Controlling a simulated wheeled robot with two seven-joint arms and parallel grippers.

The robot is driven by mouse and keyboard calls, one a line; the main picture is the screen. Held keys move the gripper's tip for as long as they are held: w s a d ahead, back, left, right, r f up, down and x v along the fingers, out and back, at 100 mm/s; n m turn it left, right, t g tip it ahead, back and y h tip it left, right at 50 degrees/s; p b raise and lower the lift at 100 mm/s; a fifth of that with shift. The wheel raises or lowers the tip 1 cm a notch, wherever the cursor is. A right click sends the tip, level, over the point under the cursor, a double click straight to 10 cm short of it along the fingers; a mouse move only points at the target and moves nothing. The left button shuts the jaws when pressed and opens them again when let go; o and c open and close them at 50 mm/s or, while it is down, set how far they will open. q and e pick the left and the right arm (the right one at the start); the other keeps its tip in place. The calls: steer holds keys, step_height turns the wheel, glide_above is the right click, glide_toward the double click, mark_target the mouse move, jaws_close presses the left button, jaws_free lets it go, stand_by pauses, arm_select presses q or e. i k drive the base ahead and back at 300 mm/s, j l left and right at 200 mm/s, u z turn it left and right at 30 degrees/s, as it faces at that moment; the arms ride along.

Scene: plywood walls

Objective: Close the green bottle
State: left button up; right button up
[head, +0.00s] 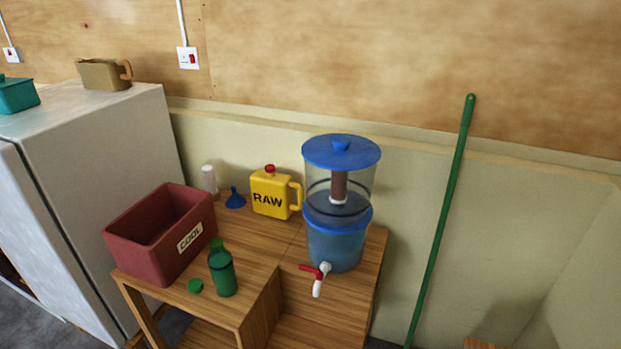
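The green bottle (222,273) stands upright on the wooden table (262,270), near its front edge. It has a dark band near its shoulder and a lighter green neck at the top. A small round green cap (195,286) lies on the table just left of the bottle, apart from it. Neither of my grippers shows in the head view.
A red crate marked COOL (148,263) stands left of the bottle. Behind are a blue funnel (235,200), a white cup (209,179) and a yellow RAW jug (270,195). A water dispenser (336,245) with a red-handled tap stands right. A green pole (444,220) leans on the wall.

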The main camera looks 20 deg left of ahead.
mark_target(220, 262)
steer(key=u, duration=1.2)
